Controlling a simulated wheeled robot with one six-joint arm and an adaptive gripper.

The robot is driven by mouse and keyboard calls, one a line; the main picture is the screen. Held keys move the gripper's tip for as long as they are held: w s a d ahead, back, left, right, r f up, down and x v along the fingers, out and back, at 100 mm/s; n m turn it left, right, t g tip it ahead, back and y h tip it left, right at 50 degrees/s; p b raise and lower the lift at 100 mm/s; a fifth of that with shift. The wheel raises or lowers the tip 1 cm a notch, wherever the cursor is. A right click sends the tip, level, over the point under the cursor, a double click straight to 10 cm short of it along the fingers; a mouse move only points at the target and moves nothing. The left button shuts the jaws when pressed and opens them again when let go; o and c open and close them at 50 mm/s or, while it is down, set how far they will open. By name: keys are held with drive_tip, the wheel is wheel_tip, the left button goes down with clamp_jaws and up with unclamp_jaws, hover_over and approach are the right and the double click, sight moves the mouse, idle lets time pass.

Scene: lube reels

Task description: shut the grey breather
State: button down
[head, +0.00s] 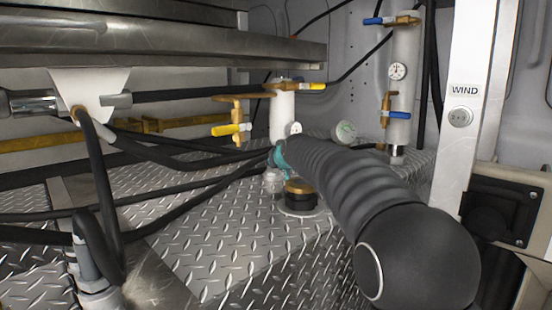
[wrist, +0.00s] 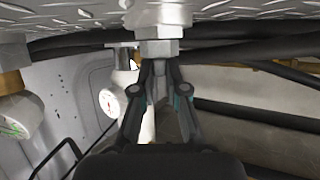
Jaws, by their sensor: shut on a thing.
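My gripper (wrist: 160,72) is shut on a narrow grey piece (wrist: 161,84), seen between its two fingers in the wrist view. I take this for the grey breather, though its full shape is hidden by the fingers. A metal hex fitting (wrist: 157,50) on a white body (wrist: 172,14) lies just beyond the fingertips. In the head view my thick black arm reaches in from the lower right toward the white cylinder (head: 283,112). The fingers and the breather are mostly hidden there behind my arm. I cannot tell the breather's angle.
Yellow-handled valves (head: 232,129) sit beside the white cylinder. A clear bowl (head: 273,181) and a brass-topped base (head: 300,194) are below it. Black hoses (head: 180,203) cross the left side. A second white cylinder (head: 401,88) with blue handles stands at right. Tread-plate floor (head: 215,245) is open in front.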

idle(0.5)
drive_tip(key=c, duration=1.2)
unclamp_jaws()
drive_tip(key=shift+f+b, duration=0.2)
drive_tip(key=shift+b, duration=0.4)
